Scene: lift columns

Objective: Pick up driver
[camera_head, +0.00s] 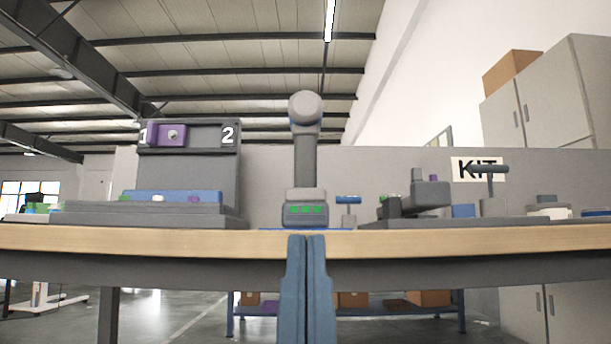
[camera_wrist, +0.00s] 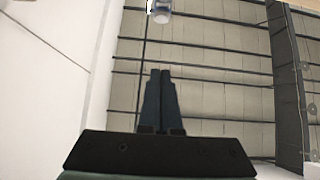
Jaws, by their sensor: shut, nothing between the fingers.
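My gripper (camera_head: 306,238) rises from the bottom centre of the head view as two blue fingers, shut and empty, in front of the table edge. In the wrist view the shut fingers (camera_wrist: 160,72) point at the ceiling. I cannot tell for sure which thing is the driver. A small T-shaped tool with a blue top (camera_head: 348,200) stands upright just right of centre, beyond the fingers. A larger dark T-shaped piece (camera_head: 488,169) stands farther right, in front of the KIT sign. My gripper touches neither; neither is recognisable in the wrist view.
The wooden table (camera_head: 420,241) spans the view. A grey post with a round head (camera_head: 305,112) and green display stands at centre. A panel marked 1 and 2 (camera_head: 205,140), with a purple block, stands left. A grey fixture (camera_head: 428,194) is right of centre.

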